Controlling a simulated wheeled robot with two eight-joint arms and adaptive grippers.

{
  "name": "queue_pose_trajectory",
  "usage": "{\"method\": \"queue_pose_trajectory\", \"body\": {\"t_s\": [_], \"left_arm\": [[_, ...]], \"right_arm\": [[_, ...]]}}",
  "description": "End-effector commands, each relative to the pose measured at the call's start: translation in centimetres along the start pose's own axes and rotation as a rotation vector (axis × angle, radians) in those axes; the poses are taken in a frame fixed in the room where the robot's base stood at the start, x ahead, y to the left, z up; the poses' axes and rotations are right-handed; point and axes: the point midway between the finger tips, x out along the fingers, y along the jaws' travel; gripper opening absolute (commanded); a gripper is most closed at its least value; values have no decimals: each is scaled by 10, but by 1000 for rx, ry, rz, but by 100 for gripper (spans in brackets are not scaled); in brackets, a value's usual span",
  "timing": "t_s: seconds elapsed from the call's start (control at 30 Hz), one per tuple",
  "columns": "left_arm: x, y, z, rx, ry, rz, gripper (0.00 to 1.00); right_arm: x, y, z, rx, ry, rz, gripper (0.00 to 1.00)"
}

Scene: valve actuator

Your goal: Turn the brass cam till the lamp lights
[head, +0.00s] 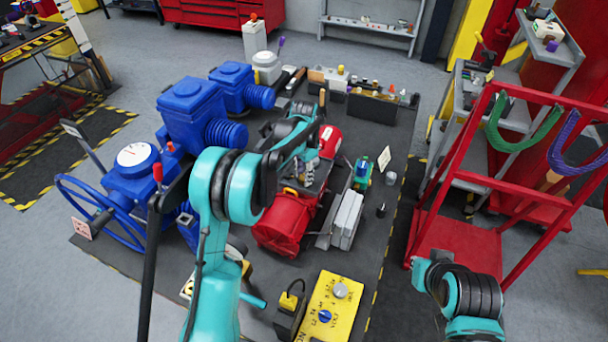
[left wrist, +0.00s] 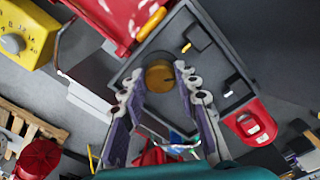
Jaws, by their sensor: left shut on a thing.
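The brass cam (left wrist: 158,76) is a round golden knob on a dark grey housing (left wrist: 205,70) in the left wrist view. My left gripper (left wrist: 160,73) has its two fingertips on either side of the cam and is shut on it. In the head view my left arm reaches over the red and grey actuator (head: 283,224), and the arm hides most of the cam. A small amber piece (left wrist: 186,47) and a small white piece (left wrist: 229,93) sit on the housing; I cannot tell whether either is the lamp or lit.
A yellow control box (head: 333,308) with knobs stands near the front. Blue valve machinery (head: 190,115) with a handwheel stands left. A red rack (head: 455,235) with hanging slings stands right. Small parts and trays lie behind the actuator.

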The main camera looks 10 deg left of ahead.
Motion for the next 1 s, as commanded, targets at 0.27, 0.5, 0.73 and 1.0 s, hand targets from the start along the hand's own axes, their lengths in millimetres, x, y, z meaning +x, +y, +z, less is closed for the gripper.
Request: {"method": "queue_pose_trajectory", "body": {"t_s": [0.27,0.5,0.73,1.0], "left_arm": [[1,0,0,-131,0,-1,2],[1,0,0,-311,0,-1,2],[0,0,0,-460,0,-1,2],[0,0,0,-560,0,-1,2]], "right_arm": [[7,0,5,0,0,0,0],[14,0,10,0,0,0,0],[18,0,13,0,0,0,0],[20,0,14,0,0,0,0]]}}
